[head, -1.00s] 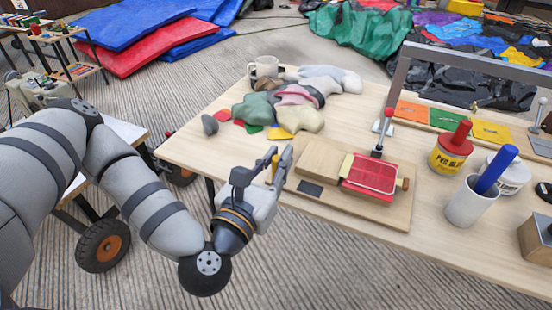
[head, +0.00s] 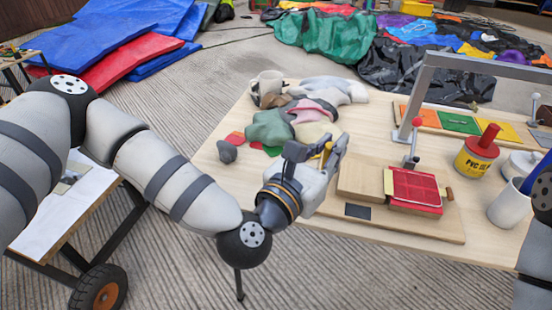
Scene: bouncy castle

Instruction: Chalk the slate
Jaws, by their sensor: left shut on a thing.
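My left gripper (head: 318,155) is shut on a yellow stick that looks like chalk (head: 326,152); only its upper part shows between the fingers. The gripper is above the table's near-left edge, left of a wooden board (head: 400,222). A small dark rectangle that looks like the slate (head: 359,211) lies on the board's front left part. The gripper appears above and to the left of it, apart from it. I cannot make out any mark on the slate. My right gripper is not in view; part of my right arm shows at the right edge.
On the board are a wooden block (head: 362,180) and a red framed press (head: 415,190) with an upright lever. A glue tin (head: 477,155) and white cup (head: 507,205) stand right.

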